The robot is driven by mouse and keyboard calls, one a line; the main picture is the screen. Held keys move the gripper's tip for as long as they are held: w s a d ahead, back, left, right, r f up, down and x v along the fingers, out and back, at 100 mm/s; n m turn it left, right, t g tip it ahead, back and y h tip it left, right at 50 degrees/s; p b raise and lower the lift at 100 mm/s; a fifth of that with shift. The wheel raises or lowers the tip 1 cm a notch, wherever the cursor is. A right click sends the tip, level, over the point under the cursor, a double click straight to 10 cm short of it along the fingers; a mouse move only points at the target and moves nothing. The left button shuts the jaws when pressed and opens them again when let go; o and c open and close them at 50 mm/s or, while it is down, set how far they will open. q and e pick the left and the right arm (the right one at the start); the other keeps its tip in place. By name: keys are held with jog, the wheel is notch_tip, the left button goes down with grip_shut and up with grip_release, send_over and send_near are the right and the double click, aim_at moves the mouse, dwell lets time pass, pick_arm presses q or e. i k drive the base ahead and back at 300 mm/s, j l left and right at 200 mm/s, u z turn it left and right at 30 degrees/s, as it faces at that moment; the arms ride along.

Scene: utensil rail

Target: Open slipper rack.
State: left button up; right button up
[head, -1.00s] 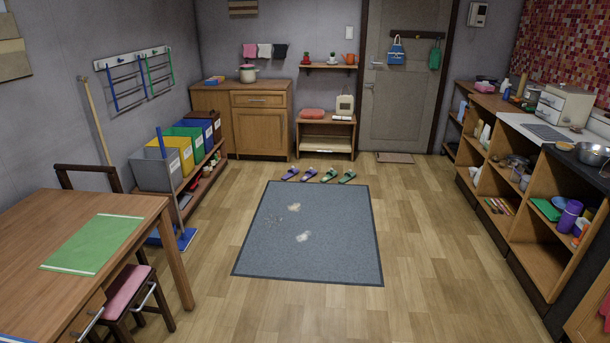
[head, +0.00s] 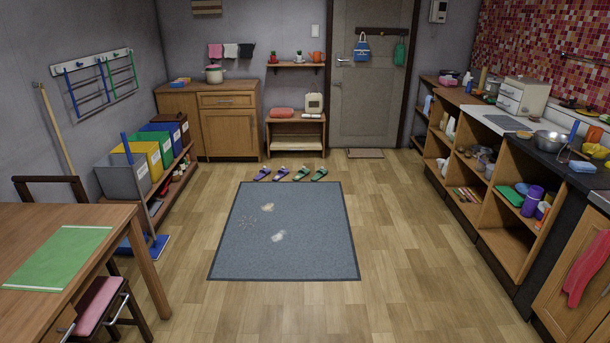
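No thing in the head view is clearly marked as the slipper rack. A low wooden stand (head: 296,147) with an open shelf stands by the back wall, left of the door. In front of it a purple pair of slippers (head: 271,174) and a green pair of slippers (head: 310,174) lie in a row on the floor. On the left wall a white board (head: 90,62) carries blue and green bar frames (head: 86,91), which look flat against the wall. Neither of my grippers is in view.
A grey mat (head: 285,245) with pale debris lies mid-floor. A table (head: 120,222) and pink stool (head: 100,303) stand at left, colored bins (head: 152,150) behind them. A kitchen counter (head: 505,150) lines the right. The wooden floor around the mat is clear.

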aim_at(280, 142)
jog(key=i, duration=6.5)
jog(key=l, duration=0.1)
